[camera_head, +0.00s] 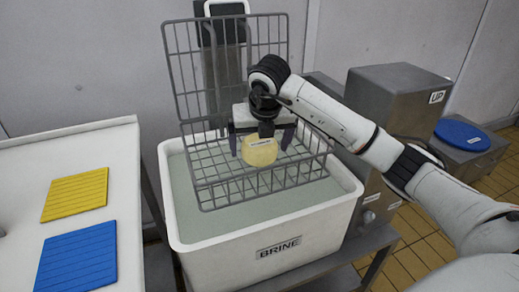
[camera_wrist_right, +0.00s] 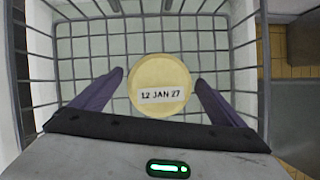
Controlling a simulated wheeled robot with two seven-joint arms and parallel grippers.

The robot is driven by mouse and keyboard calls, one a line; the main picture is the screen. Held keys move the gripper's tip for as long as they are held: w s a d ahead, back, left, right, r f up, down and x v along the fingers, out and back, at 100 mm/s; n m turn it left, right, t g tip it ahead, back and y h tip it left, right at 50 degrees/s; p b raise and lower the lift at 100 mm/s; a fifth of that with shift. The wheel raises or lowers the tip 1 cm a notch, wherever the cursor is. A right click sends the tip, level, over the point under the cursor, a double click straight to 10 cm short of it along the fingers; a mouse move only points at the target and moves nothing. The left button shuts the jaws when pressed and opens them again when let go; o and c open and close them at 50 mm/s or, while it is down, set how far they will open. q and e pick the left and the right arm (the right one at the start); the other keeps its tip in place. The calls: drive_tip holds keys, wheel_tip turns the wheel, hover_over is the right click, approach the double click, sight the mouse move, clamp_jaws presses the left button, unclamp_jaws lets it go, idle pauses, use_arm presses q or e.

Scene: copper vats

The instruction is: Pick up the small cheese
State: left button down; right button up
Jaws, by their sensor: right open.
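The small cheese (camera_head: 260,153) is a pale yellow round that sits in the wire basket (camera_head: 212,196) over the brine tub. In the right wrist view the cheese (camera_wrist_right: 160,75) carries a label reading "12 JAN 27". My right gripper (camera_head: 262,146) is above the basket, pointing down at the cheese. Its two purple-grey fingers (camera_wrist_right: 160,82) are apart, one on each side of the cheese, with a gap showing on both sides. My left gripper is in neither view.
The white tub (camera_head: 205,262) is marked "BRINE" and holds greenish liquid. The basket's raised wire panel (camera_head: 188,85) stands behind the gripper. A white table (camera_head: 95,148) at left bears a yellow mat (camera_head: 76,194) and a blue mat (camera_head: 78,258). A grey box (camera_head: 385,95) marked "UP" and a blue disc (camera_head: 462,134) are at right.

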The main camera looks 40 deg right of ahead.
drive_tip(key=shift+f, duration=0.1)
drive_tip(key=c, duration=1.4)
drive_tip(key=shift+w, duration=0.1)
drive_tip(key=shift+c, duration=0.3)
